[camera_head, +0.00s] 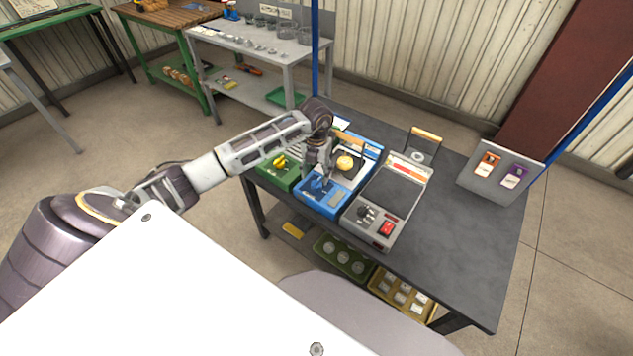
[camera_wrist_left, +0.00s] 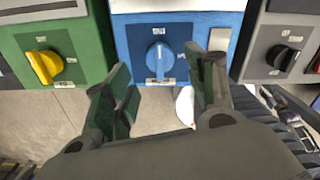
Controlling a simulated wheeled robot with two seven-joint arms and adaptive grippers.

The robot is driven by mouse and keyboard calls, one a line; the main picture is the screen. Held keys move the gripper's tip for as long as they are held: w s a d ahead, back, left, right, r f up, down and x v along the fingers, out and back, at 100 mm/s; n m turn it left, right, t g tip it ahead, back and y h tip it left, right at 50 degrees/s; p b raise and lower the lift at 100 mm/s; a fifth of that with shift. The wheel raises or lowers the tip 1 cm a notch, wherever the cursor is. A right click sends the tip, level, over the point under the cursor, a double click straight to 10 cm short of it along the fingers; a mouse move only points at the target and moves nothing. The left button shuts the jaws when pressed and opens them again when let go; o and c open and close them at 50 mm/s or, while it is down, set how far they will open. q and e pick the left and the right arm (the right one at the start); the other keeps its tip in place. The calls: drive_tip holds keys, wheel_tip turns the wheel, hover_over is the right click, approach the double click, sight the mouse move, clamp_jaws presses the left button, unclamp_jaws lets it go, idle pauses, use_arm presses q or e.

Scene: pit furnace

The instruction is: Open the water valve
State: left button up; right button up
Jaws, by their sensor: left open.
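The blue unit (camera_head: 333,206) stands on the dark table between a green unit and a grey unit. Its front panel carries a round blue knob (camera_wrist_left: 158,58) with a pointer standing upright; I take this to be the water valve, as its labels are too small to read. My left gripper (camera_head: 321,177) is over the front of the blue unit and hides part of it. In the left wrist view the gripper (camera_wrist_left: 165,82) is open and empty, its two fingers on either side of the knob and apart from it. My right gripper is not in view.
The green unit (camera_wrist_left: 75,45) has a yellow knob (camera_wrist_left: 45,66) at left. The grey unit (camera_head: 365,228) has a black knob and a red switch at right. A sign board (camera_head: 500,171) stands at the far right.

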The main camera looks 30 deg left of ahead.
sight(316, 182)
use_arm(q)
drive_tip(key=shift+f, duration=2.5)
drive_tip(key=c, duration=1)
